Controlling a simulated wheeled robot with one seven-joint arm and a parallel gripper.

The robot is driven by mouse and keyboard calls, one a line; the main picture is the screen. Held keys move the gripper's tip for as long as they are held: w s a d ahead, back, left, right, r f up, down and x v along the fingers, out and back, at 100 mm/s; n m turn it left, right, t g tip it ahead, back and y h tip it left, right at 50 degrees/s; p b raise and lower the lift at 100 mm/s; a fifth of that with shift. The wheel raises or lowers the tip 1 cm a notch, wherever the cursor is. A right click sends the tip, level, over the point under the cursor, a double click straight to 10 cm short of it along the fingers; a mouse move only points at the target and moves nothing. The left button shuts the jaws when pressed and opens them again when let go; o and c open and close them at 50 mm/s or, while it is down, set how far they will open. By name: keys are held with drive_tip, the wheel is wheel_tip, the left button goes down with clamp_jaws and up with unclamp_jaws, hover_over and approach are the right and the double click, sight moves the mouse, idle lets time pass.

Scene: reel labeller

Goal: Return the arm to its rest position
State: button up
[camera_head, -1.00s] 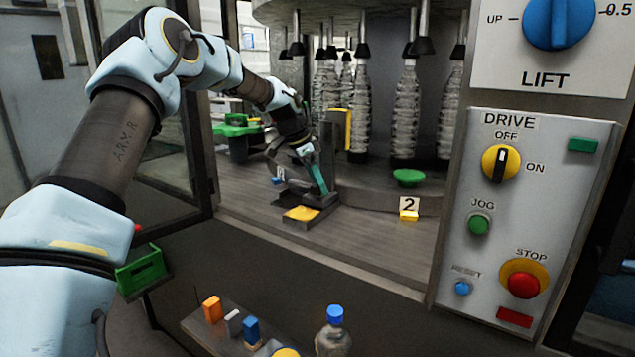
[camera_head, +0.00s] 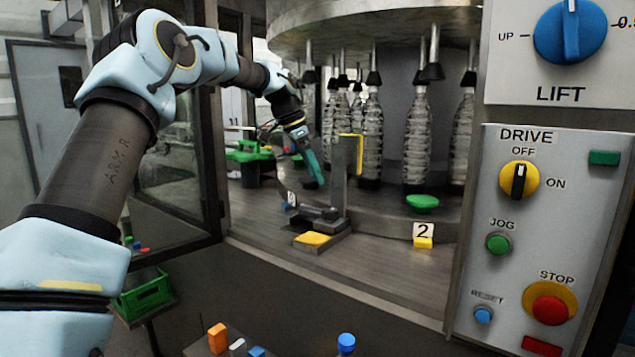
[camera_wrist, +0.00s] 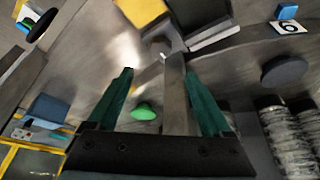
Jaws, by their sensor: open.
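My arm reaches from the left of the head view into the machine. My gripper (camera_head: 315,172) is inside the labeller, above the deck and behind the grey post with the yellow pad (camera_head: 350,153). In the wrist view my gripper (camera_wrist: 157,85) shows two teal fingers spread apart. A grey metal bar stands between them in the picture, but I cannot tell how near it is. No object is held.
The control panel (camera_head: 540,235) stands at right. A green crate (camera_head: 145,292) is lower left, beside an open door.

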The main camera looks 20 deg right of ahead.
idle(0.4)
drive_tip(key=s+a+f+n+t+y, duration=0.1)
drive_tip(key=s+a+f+n, duration=0.35)
drive_tip(key=a, duration=0.65)
drive_tip(key=s+a+f+n+y, duration=0.25)
drive_tip(key=a+f+n, duration=0.2)
drive_tip(key=a, duration=0.65)
drive_tip(key=s+a+f+n+t, duration=0.1)
drive_tip(key=s+a+f+n, duration=0.35)
drive_tip(key=a, duration=0.55)
drive_tip(key=s+a+f+n, duration=0.2)
drive_tip(key=s+a+n, duration=0.3)
drive_tip(key=s+a, duration=0.3)
drive_tip(key=shift+s+a+f+y, duration=0.3)
drive_tip(key=shift+s+a+y, duration=0.15)
drive_tip(key=shift+s, duration=0.25)
